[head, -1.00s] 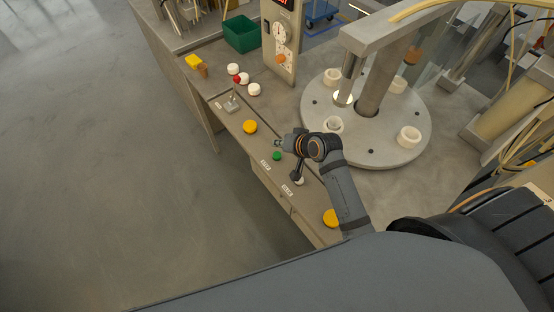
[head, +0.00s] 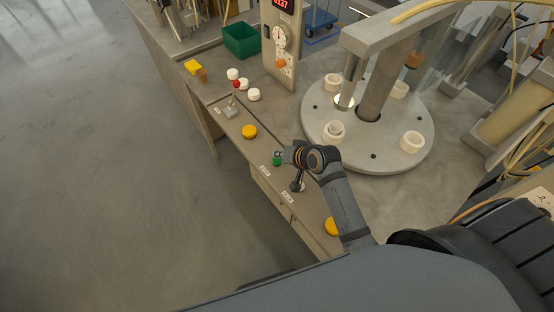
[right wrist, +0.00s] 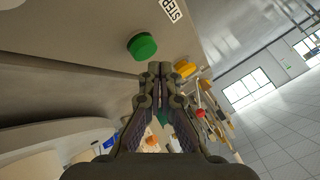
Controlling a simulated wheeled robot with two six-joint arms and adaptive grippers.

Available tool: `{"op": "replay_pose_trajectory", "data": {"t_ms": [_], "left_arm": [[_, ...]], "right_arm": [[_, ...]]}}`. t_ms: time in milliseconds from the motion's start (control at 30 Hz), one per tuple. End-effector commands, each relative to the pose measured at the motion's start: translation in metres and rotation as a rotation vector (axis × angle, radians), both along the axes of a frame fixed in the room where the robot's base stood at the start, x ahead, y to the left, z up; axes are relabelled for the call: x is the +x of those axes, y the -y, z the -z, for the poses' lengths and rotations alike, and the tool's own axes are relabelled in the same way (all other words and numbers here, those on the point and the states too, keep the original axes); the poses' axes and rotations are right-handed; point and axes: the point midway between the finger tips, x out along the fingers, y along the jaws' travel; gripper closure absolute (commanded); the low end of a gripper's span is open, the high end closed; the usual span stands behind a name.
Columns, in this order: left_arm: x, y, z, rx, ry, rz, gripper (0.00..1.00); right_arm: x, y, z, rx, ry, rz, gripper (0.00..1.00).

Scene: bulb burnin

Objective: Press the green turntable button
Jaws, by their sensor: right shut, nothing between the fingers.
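The green button (head: 277,162) sits on the sloped front strip of the bench. It also shows as a green disc on a dark green base in the right wrist view (right wrist: 142,46), near a label reading STEP. My right gripper (head: 278,154) is shut and empty, with its tips right above the green button in the head view and partly covering it. In the right wrist view the closed fingertips (right wrist: 160,68) are just beside and below the button; contact cannot be told. The grey turntable (head: 390,157) carries several white ring sockets. My left gripper is not in view.
A yellow button (head: 249,132) and a lever with a red knob (head: 236,84) are farther along the strip. Another yellow button (head: 332,226) lies beside my right forearm. A panel with dials (head: 284,50) and a green bin (head: 241,40) stand behind. White round pieces lie near the lever.

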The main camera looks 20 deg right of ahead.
Motion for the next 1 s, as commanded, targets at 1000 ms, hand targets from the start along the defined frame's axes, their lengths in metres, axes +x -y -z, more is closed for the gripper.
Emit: {"op": "replay_pose_trajectory", "data": {"t_ms": [1000], "left_arm": [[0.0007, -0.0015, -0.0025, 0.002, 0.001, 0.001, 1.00]], "right_arm": [[-0.0001, -0.0001, 0.0084, 0.001, 0.000, 0.001, 1.00]]}}
